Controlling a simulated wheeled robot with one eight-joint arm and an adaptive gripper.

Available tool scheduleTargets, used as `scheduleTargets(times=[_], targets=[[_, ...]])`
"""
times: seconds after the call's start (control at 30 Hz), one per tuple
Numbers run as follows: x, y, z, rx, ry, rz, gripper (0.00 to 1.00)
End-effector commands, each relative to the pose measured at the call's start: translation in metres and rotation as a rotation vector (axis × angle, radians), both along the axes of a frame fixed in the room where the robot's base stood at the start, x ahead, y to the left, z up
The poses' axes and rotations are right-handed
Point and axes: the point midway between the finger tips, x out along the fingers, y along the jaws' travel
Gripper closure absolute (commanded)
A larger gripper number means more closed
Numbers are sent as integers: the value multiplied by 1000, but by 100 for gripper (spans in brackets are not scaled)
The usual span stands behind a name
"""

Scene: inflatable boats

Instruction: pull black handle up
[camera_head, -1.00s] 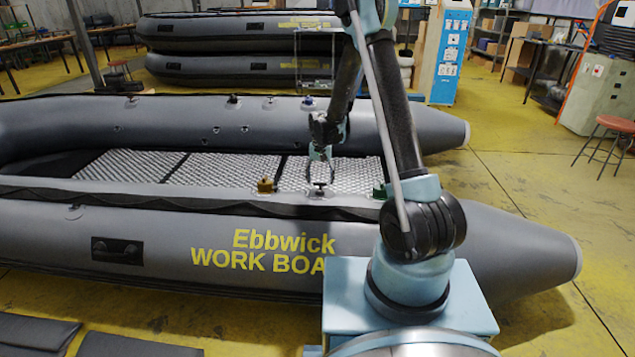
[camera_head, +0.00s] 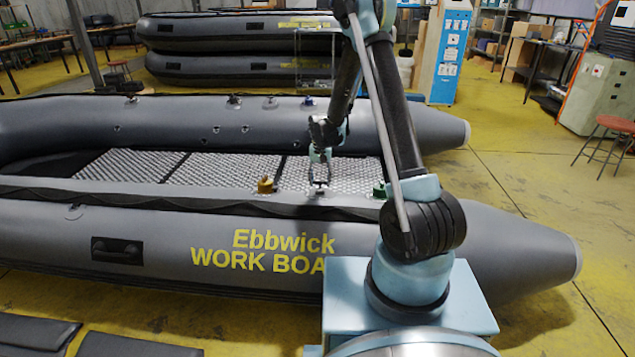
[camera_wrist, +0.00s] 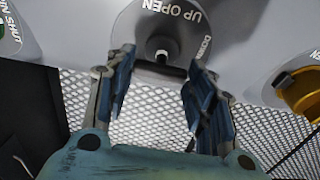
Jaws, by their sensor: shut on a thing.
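The black handle (camera_head: 319,188) sits on the near tube of the grey inflatable boat, between a brass-coloured fitting and a green one. In the wrist view the handle (camera_wrist: 160,70) is a dark bar running between my fingertips, in front of a round grey plate (camera_wrist: 160,22) lettered "UP OPEN" and "DOWN". My gripper (camera_head: 319,170) reaches down to it, and its fingers are shut on the handle. The fingers also show in the wrist view (camera_wrist: 160,75). They partly hide the handle's ends.
The brass fitting (camera_head: 265,185) and green fitting (camera_head: 380,189) stand close on either side. The patterned boat floor (camera_head: 225,172) lies behind. The far tube (camera_head: 180,120) carries small fittings. Dark flat pads (camera_head: 130,345) lie on the yellow floor.

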Motion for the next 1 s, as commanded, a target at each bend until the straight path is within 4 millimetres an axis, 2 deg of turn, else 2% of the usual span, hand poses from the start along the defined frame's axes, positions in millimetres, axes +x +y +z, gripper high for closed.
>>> scheduleTargets(times=[0.2, 0.47, 0.5, 0.6, 1.0], targets=[[5, -1, 23, 0, 0, -1, 93], [5, 0, 25, 0, -1, 0, 93], [6, 0, 25, 0, -1, 0, 48], [5, 0, 25, 0, -1, 0, 30], [5, 1, 27, 0, 0, 1, 30]])
